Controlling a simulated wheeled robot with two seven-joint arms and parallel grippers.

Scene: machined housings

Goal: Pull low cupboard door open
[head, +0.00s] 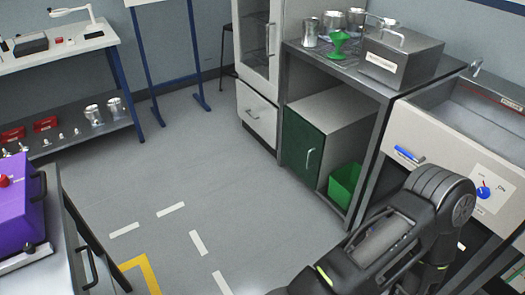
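The low cupboard (335,112) stands under the grey counter, right of centre. Its dark green door (296,139) is on the front left and looks shut. A pale upright handle (310,158) is on the door's right part. A black arm of mine comes in at the lower right, in front of the counter's near end and well apart from the door. Its gripper is out of the frame, and so is my other gripper.
A green bin (345,184) sits right of the door under the counter. A white cabinet (257,112) adjoins on the left. A sink unit (445,143) with a blue handle is at the right. The grey floor (200,175) before the door is clear.

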